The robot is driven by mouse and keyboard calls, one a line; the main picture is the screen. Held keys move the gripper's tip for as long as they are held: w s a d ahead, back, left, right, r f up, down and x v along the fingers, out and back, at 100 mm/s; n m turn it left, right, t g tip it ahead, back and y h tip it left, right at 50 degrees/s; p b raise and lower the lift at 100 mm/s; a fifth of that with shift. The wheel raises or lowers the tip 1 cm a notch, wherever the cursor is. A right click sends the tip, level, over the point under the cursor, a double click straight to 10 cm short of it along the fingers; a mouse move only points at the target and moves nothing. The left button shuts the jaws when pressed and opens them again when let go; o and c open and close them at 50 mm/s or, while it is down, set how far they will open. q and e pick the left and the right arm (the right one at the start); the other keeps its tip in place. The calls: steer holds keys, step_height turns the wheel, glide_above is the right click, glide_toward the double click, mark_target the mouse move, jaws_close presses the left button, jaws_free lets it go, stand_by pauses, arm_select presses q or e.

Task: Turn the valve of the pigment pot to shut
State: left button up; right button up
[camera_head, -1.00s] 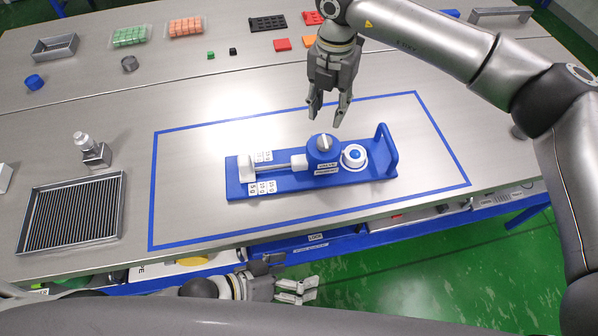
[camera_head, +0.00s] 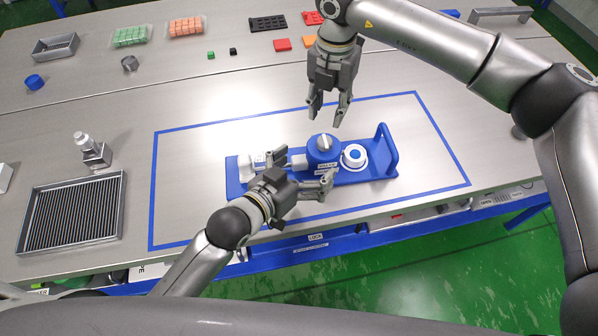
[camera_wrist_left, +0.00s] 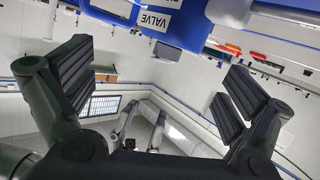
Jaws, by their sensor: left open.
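The blue pigment pot (camera_head: 322,150) stands on a blue base (camera_head: 232,180) inside the blue outline on the table. A grey-white knob (camera_head: 324,141) shows on top of the pot. A white round dial with a blue centre (camera_head: 354,156) sits right of it. My left gripper (camera_head: 303,170) is open in front of the pot and covers part of the base. The left wrist view shows its two spread fingers (camera_wrist_left: 158,88) with nothing between them, and a blue part labelled VALVE (camera_wrist_left: 160,20) above. My right gripper (camera_head: 328,108) hangs behind the pot, fingers apart and empty.
A ribbed grey tray (camera_head: 121,210) lies at the left, with a small bottle in a metal holder (camera_head: 97,155) behind it. An upright blue handle (camera_head: 386,148) rises at the base's right end. Coloured blocks and trays stand along the back.

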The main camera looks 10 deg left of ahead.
mark_target(323, 155)
arm_select(q)
steer(key=shift+s+a+f+m+y, duration=0.1)
steer(key=shift+a+f+m+y, duration=0.2)
steer(key=shift+f, duration=0.3)
steer(key=shift+s+a+f+m+y, duration=0.1)
steer(key=shift+a+f+m+y, duration=0.15)
steer(key=shift+f, duration=0.3)
steer(key=shift+w+f, duration=0.15)
steer(key=shift+f, duration=0.1)
steer(key=x, duration=1)
steer(key=shift+w+f, duration=0.1)
steer(key=shift+f, duration=0.2)
